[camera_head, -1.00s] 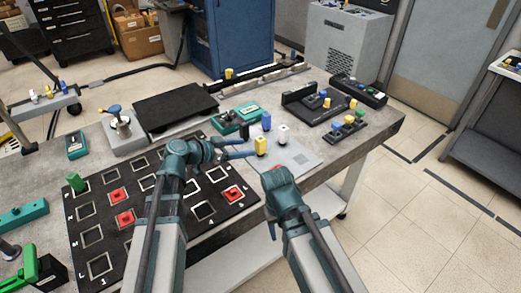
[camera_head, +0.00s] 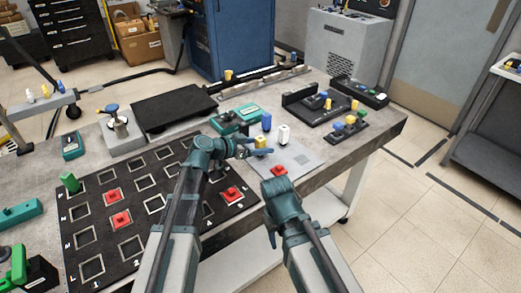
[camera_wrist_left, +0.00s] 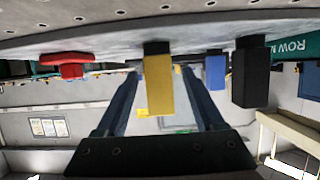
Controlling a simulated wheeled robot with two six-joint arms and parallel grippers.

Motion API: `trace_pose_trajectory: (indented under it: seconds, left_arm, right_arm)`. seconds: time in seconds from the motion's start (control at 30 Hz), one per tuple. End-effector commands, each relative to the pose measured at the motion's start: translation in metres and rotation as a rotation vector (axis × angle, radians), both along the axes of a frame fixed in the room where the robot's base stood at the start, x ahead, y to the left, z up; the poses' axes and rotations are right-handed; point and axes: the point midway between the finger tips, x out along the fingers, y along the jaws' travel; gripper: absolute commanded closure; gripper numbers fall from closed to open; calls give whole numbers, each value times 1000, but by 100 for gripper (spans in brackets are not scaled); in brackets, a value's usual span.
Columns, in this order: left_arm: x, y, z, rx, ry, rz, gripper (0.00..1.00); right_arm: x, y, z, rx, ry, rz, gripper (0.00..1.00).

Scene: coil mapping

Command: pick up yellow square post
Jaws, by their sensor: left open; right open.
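The yellow square post (camera_head: 261,141) stands upright on the light grey plate, partly hidden by my left gripper (camera_head: 262,151). In the left wrist view, which looks upside down, the yellow post (camera_wrist_left: 159,80) shows between the two open fingers of my left gripper (camera_wrist_left: 165,80). I cannot tell whether either finger touches it. My right gripper (camera_head: 281,183) is lower in the head view, in front of the plate, and appears empty; its fingers are mostly hidden.
A blue post (camera_head: 266,122) and a white post (camera_head: 283,135) stand close to the yellow one. A red piece (camera_head: 279,170) lies just beyond my right gripper. A black post (camera_wrist_left: 250,76) is beside the blue one. A black grid board (camera_head: 140,250) fills the left.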

Motion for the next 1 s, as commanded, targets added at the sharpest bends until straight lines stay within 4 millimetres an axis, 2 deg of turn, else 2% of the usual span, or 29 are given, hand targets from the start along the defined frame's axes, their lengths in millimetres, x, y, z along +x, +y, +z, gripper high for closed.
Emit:
trace_pose_trajectory:
  seconds: [0.17, 0.5, 0.57, 1.0]
  left_arm:
    - [0, 0, 1, 0, 0, 0, 30]
    - [-1, 1, 1, -1, 1, 0, 91]
    - [-1, 1, 1, -1, 1, 0, 100]
    - [0, -1, 6, -1, 1, 0, 100]
  right_arm:
    - [0, 0, 1, 0, 0, 0, 50]
    - [0, 0, 1, 0, 0, 0, 50]
    - [0, 0, 1, 0, 0, 0, 50]
    - [0, 0, 6, 0, 0, 0, 50]
